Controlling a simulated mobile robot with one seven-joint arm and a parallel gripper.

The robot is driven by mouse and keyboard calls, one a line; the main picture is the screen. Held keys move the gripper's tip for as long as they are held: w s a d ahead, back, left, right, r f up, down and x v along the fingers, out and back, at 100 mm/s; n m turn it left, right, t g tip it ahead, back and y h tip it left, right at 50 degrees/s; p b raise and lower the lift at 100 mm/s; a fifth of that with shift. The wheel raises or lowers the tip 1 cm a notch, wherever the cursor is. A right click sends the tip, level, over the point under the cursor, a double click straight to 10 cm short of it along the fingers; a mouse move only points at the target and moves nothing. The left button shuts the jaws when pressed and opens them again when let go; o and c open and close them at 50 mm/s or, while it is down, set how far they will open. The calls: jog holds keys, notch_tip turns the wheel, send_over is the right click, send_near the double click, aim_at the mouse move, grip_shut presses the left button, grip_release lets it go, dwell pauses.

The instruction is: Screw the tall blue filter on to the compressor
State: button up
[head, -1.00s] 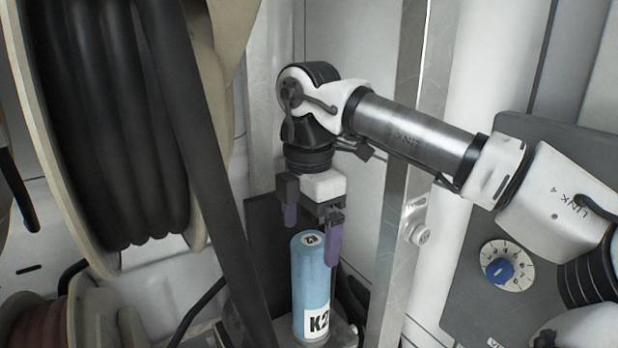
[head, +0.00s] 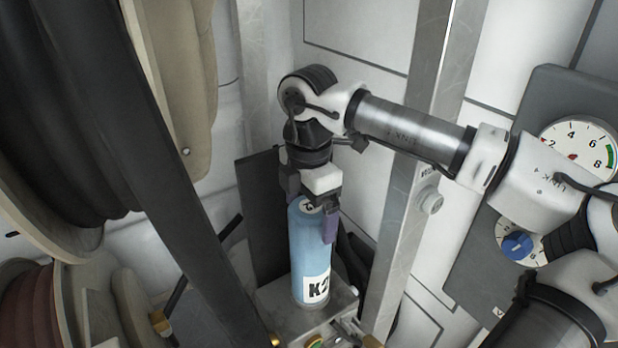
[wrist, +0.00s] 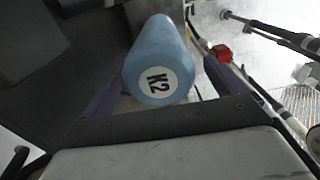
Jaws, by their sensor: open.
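The tall blue filter (head: 308,250) stands upright with a white "K2" label on its side. Its base rests on a grey metal block (head: 345,299), which may be part of the compressor; whether it is threaded on I cannot tell. My gripper (head: 312,222) points down over the filter's top, open, with its purple fingers on either side of the upper end. In the wrist view the filter's round K2 top (wrist: 158,82) lies between the two fingers, with a visible gap at the right one.
A large hose reel (head: 70,120) and a dark slanted bar (head: 185,220) stand close on the left. A metal upright (head: 420,150) rises just right of the filter. A grey panel with a gauge (head: 580,148) and a blue knob (head: 517,245) is at the right.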

aim_at(310, 253)
jog(key=shift+f+p, duration=0.35)
jog(key=shift+f, duration=2.05)
jog(key=c, duration=1.4)
jog(key=shift+o, duration=0.2)
jog(key=shift+f+m+b, duration=0.2)
jog(key=shift+m+b, duration=0.4)
jog(key=shift+b, duration=0.1)
jog(key=shift+w+m+b, duration=0.1)
jog(key=shift+m+b, duration=0.95)
jog(key=shift+m, duration=0.05)
jog(key=shift+r+m+b, duration=0.2)
jog(key=shift+m+b, duration=0.25)
jog(key=shift+m, duration=0.45)
